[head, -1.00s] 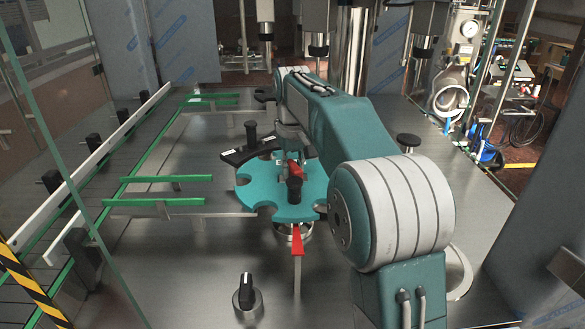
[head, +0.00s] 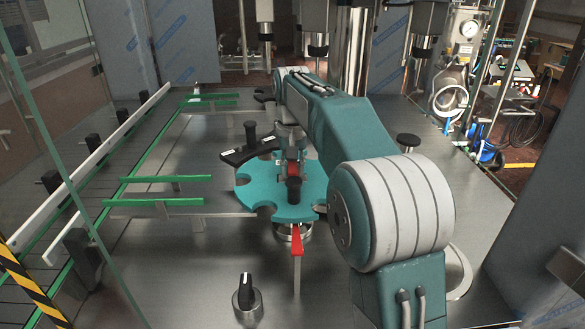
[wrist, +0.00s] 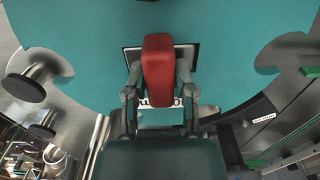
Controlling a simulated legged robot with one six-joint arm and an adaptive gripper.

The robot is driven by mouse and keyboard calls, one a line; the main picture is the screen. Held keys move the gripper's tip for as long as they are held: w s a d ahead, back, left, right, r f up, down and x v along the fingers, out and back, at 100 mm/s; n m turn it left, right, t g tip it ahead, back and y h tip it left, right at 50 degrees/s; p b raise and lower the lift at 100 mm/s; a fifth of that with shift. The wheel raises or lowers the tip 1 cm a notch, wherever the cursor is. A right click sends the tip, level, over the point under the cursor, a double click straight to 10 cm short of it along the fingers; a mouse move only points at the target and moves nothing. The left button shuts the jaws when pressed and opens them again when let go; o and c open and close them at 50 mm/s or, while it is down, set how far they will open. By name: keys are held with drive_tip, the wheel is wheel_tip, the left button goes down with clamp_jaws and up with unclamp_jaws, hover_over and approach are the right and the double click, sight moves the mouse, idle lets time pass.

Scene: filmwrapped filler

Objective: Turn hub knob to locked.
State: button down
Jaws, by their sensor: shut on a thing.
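The hub knob (wrist: 158,70) is a red bar handle over a dark-framed label plate (wrist: 190,55) on the teal star wheel (wrist: 90,50). In the head view the knob (head: 293,169) shows as a small red patch behind a black post, on the star wheel (head: 262,198). My gripper (wrist: 158,85) has one finger on each side of the red knob and is shut on it. In the head view my gripper (head: 291,156) is partly hidden by my arm and the post. The plate's lettering is mostly covered, so I cannot read the knob's position.
A black post (head: 294,190) stands on the wheel in front of the knob. A black curved guide (head: 248,151) with a knob lies at the wheel's back left. A red lever (head: 297,245) and a black selector (head: 246,293) are in front. Green rails (head: 155,202) run at left.

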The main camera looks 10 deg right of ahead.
sight(291, 164)
drive_tip(key=shift+f, duration=0.2)
drive_tip(key=shift+c, duration=2.2)
unclamp_jaws()
drive_tip(key=shift+a, duration=0.1)
drive_tip(key=shift+r, duration=0.1)
drive_tip(key=r, duration=1)
drive_tip(key=shift+w+r, duration=0.2)
drive_tip(key=shift+r, duration=0.05)
drive_tip(key=shift+s+r, duration=0.1)
drive_tip(key=shift+r, duration=0.6)
